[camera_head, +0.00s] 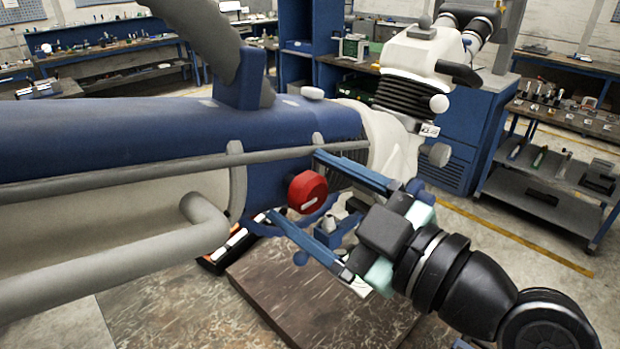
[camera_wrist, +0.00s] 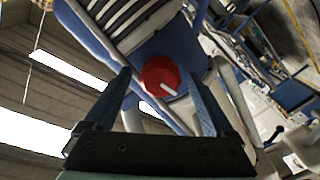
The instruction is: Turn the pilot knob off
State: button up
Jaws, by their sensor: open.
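The pilot knob is a round red knob (camera_head: 308,192) with a white pointer line, on the side of the blue and cream microscope arm (camera_head: 120,135). It also shows in the wrist view (camera_wrist: 160,77), where its white line slants down to the right. My gripper (camera_head: 292,185) is open, with one blue finger above the knob and one below it in the head view. In the wrist view my gripper (camera_wrist: 160,88) has a finger on each side of the knob, with gaps between. I cannot tell how far the fingertips reach along it.
Grey rails (camera_head: 130,182) run along the arm left of the knob. The cream microscope head (camera_head: 425,65) stands behind my gripper, with a white knob (camera_head: 439,103) on it. A brown board (camera_head: 310,290) lies below. A cart with small tools (camera_head: 560,170) stands at the right.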

jog(key=shift+w+a, duration=0.15)
jog(key=shift+w, duration=0.05)
jog(key=c, duration=1.4)
jog(key=shift+o, duration=0.2)
